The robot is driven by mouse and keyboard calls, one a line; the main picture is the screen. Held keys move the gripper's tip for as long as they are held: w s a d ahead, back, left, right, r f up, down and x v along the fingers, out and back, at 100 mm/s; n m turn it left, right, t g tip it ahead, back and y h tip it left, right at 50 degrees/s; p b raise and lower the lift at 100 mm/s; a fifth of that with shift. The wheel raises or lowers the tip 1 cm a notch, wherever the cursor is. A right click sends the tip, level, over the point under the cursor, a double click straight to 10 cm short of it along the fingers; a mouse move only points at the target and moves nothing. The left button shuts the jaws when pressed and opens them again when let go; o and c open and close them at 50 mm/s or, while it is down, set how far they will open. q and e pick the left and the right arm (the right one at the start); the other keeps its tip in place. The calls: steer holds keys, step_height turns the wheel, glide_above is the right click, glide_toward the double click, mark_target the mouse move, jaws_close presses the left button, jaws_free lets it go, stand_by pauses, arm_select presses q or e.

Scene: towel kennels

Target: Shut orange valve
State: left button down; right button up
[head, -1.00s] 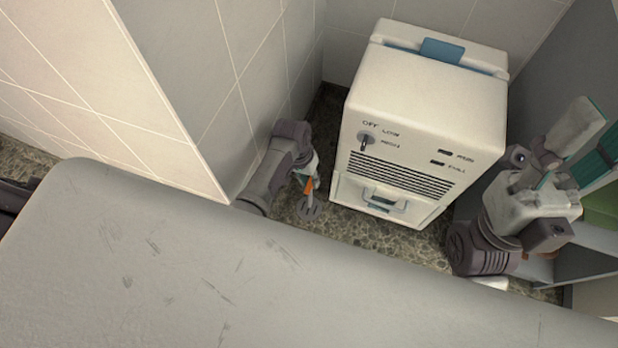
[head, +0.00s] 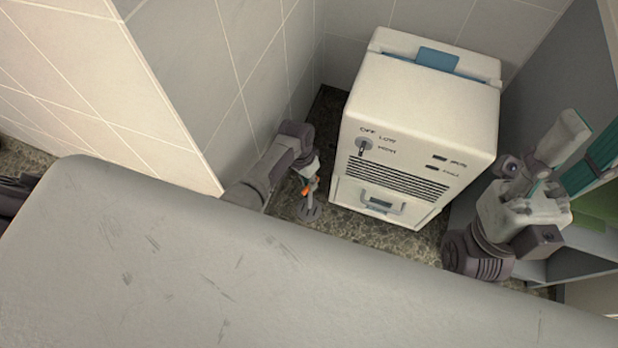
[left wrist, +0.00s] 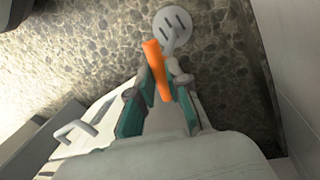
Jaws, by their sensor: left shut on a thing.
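The orange valve handle (head: 309,187) sits on a grey pipe stub rising from a round floor flange (head: 310,210), in the gap between the tiled wall and the white machine. In the left wrist view the orange handle (left wrist: 156,68) runs between the teal finger pads, with the round slotted flange (left wrist: 172,24) beyond it. My left gripper (head: 308,178) reaches down from the left and is shut on the handle; it also shows in the left wrist view (left wrist: 157,92). My right gripper (head: 560,150) is raised at the right, away from the valve; its jaw gap is unclear.
A white machine (head: 415,130) with a dial, vents and a drawer stands right of the valve. A tiled wall corner (head: 190,80) is close on the left. A large grey surface (head: 250,280) fills the foreground. Shelves (head: 585,240) stand at the far right.

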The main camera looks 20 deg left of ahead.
arm_select(q)
steer(key=shift+m+p, duration=0.35)
steer(key=shift+m, duration=0.85)
steer(key=shift+w, duration=0.1)
steer(key=c, duration=1.1)
jaws_free()
steer(key=shift+c, duration=0.2)
step_height(320, 180, up, 7)
steer(key=a, duration=0.1)
steer(key=shift+w+r, duration=0.15)
steer(key=shift+w, duration=0.25)
steer(key=shift+a, duration=0.1)
